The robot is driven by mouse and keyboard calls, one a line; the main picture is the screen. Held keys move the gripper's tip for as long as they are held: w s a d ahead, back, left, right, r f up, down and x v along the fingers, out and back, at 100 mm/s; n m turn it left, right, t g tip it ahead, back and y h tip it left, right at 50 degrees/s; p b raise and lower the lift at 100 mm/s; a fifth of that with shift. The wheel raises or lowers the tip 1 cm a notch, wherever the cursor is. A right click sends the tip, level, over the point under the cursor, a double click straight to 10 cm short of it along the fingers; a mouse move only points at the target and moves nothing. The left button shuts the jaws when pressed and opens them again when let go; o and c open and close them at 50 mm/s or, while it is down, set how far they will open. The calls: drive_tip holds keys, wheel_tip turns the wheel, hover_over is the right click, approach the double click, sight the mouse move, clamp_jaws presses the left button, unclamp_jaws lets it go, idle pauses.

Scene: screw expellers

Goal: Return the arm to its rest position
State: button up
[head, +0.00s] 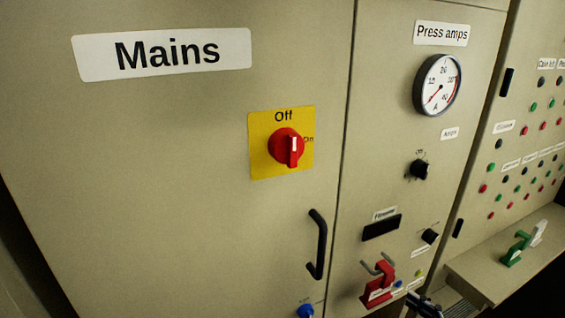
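A dark mechanical part, which looks like the end of my arm with my gripper (424,304), shows at the bottom edge, right of centre. Only a small piece of it is in the picture, in front of the lower cabinet panel. The fingers cannot be made out, so I cannot tell whether they are open or shut, or whether they hold anything. The rest of my arm is out of view below the frame.
Cabinet doors fill the view. The red mains knob (286,147) stands vertical, in line with "Off". A black door handle (317,244) and a red clamp-like piece (378,286) stick out. A ledge (488,270) at right carries green (516,248) and white (538,233) pieces.

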drive_tip(key=s+a+r+n+g, duration=0.35)
drive_tip(key=a+n+g, duration=0.25)
drive_tip(key=a+n, duration=0.2)
drive_tip(key=s+a+r+n+g, duration=0.2)
drive_tip(key=s+a+n+g, duration=0.3)
drive_tip(key=a+n+g, duration=0.25)
drive_tip(key=s+d+r+n+t+h, duration=0.1)
drive_tip(key=s+r+n+t+h, duration=0.1)
drive_tip(key=n, duration=0.4)
drive_tip(key=s+d+r+n+t+h, duration=0.1)
drive_tip(key=s+r+n+h, duration=0.3)
drive_tip(key=n+h, duration=0.2)
drive_tip(key=shift+d+r+t+h, duration=0.15)
drive_tip(key=shift+r+t+h, duration=0.2)
drive_tip(key=shift+h, duration=0.35)
drive_tip(key=shift+d, duration=0.1)
